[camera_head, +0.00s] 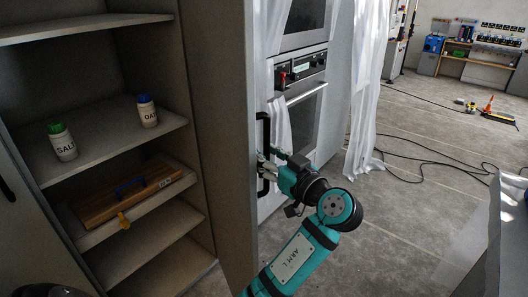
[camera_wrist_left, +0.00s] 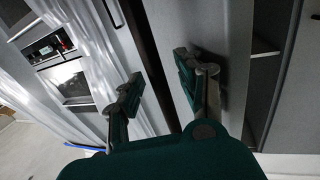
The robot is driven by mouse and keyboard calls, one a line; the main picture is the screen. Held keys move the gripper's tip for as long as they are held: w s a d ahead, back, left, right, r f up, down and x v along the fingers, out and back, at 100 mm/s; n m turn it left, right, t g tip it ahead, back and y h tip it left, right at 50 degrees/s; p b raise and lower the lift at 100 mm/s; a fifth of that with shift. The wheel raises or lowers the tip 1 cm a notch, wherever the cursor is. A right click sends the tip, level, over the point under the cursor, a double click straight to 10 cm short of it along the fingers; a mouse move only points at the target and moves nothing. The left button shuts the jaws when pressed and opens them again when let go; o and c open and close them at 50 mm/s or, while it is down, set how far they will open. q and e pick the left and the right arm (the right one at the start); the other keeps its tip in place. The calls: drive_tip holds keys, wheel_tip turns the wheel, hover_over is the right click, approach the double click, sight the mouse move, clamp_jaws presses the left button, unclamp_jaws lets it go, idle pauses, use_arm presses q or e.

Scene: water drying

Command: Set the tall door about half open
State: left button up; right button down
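The tall door (camera_head: 208,120) is a grey panel standing swung out from the shelf cabinet, by a wide angle. A black vertical bar handle (camera_head: 264,135) is on its right face. My left gripper (camera_head: 267,167) is at the lower half of this handle, fingers pointing at the door. In the left wrist view the two fingers (camera_wrist_left: 158,82) stand apart, with a dark strip running between them. I cannot tell whether that strip is the handle, or whether a finger touches anything. The grey panel (camera_wrist_left: 215,35) beside the right finger appears to be the door. My right gripper is not in view.
Shelves left of the door hold a salt jar (camera_head: 63,142), an oat jar (camera_head: 147,111) and a wooden board (camera_head: 125,196). Built-in ovens (camera_head: 305,100) and white curtains (camera_head: 366,110) stand behind the door.

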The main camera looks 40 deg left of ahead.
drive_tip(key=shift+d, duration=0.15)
use_arm(q)
drive_tip(key=shift+c, duration=1.1)
clamp_jaws()
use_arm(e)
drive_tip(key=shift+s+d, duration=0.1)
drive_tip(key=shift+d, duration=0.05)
use_arm(q)
drive_tip(key=shift+a+f, duration=0.1)
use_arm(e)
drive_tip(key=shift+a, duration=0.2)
